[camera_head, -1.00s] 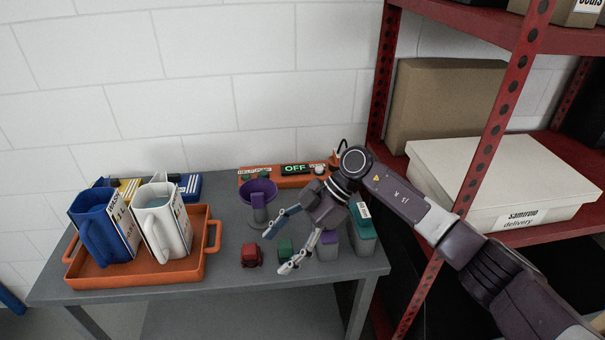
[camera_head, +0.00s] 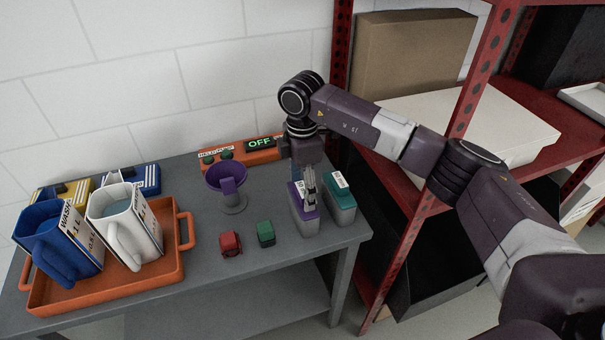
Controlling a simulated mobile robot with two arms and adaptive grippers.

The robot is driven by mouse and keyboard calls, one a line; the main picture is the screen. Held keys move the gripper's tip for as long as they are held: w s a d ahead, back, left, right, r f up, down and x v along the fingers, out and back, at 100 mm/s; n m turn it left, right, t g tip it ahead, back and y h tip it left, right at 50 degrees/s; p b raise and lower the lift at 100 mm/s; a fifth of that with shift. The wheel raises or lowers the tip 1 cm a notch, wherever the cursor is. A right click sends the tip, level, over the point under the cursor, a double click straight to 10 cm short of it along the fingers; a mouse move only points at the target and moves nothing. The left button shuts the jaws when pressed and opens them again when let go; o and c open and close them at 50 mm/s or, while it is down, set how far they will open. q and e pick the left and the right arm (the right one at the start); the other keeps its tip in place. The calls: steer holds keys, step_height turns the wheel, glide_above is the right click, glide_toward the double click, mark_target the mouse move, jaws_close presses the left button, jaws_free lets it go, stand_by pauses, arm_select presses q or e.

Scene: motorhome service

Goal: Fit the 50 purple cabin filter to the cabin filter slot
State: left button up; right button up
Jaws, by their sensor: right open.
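A grey block with a purple top (camera_head: 304,222), likely the purple cabin filter, stands upright near the right end of the grey table. Its label is too small to read for a 50. My right gripper (camera_head: 310,192) points down at its top, its fingers seen edge-on and partly covering it. The gripper is open, and I cannot tell whether the fingers touch the block. I cannot identify a cabin filter slot. My left gripper is not in view.
A teal-topped block (camera_head: 341,207) stands close on the right. A purple funnel (camera_head: 226,178), a red piece (camera_head: 230,243) and a green piece (camera_head: 265,233) are to the left. An orange tray (camera_head: 172,270) holds two jugs. A red shelf post (camera_head: 401,240) stands right.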

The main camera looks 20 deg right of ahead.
steer(key=shift+f, duration=0.35)
steer(key=c, duration=1.2)
steer(key=o, duration=0.5)
jaws_close()
arm_select(q)
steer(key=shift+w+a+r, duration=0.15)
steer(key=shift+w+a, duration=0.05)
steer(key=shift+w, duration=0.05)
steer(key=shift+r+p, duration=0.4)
steer(key=shift+p, duration=0.05)
arm_select(e)
steer(key=shift+r, duration=0.65)
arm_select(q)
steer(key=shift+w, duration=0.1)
